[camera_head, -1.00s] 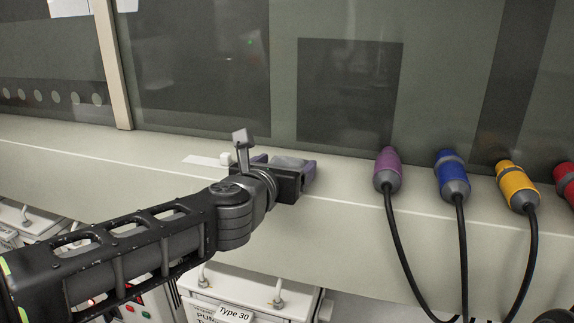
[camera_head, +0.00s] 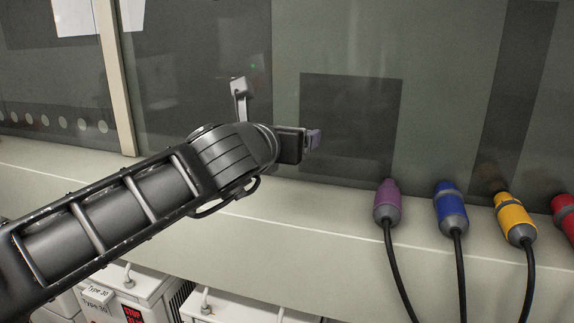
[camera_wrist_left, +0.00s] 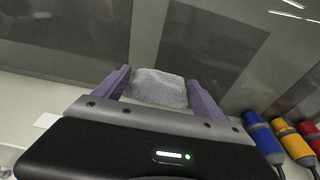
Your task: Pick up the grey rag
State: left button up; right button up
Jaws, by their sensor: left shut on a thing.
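The grey rag (camera_wrist_left: 158,88) is between the two purple fingers of my left gripper (camera_wrist_left: 160,88) in the left wrist view. The gripper is shut on it. In the head view my left gripper (camera_head: 312,140) is raised above the pale ledge, in front of the dark panel. The rag is hidden there behind the gripper and wrist. My right gripper is in neither view.
A pale ledge (camera_head: 330,212) runs along the glassy wall. Purple (camera_head: 387,203), blue (camera_head: 451,207), yellow (camera_head: 515,219) and red (camera_head: 566,214) connectors with black cables stand along it at the right. White boxes (camera_head: 150,290) sit below the ledge.

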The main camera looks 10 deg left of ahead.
pick_arm(q)
notch_tip(320, 180, up, 5)
jog(key=shift+r, duration=0.1)
dwell(1.1)
